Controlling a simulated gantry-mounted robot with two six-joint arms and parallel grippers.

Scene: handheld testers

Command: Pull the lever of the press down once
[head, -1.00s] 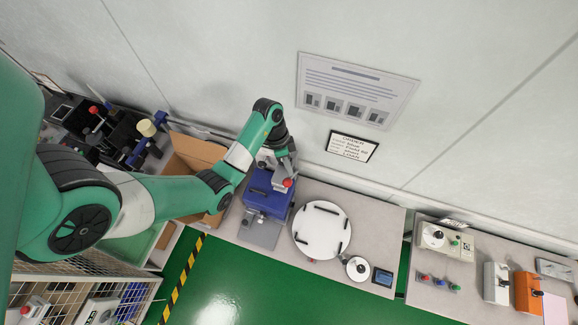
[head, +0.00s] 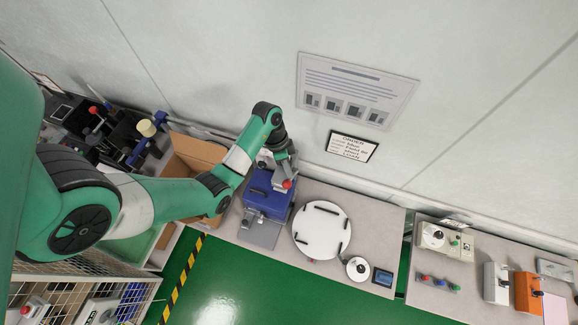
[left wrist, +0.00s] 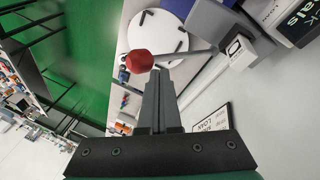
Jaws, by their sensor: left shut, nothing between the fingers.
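The press (head: 268,200) is a blue machine on a grey base plate, standing on the grey bench. Its lever ends in a red ball knob (head: 287,184). My left gripper (head: 284,174) is at the lever, close to the knob. In the left wrist view the shut, empty fingers (left wrist: 160,74) point at the silver lever rod (left wrist: 190,54), with the red knob (left wrist: 139,61) just left of the tips. I cannot tell whether they touch the lever. My right gripper is not in view.
A white round plate (head: 322,230) with black bars lies right of the press, with a small round dial (head: 358,268) beyond. An open cardboard box (head: 190,158) stands to the left. The wall with a poster (head: 357,90) rises behind the bench.

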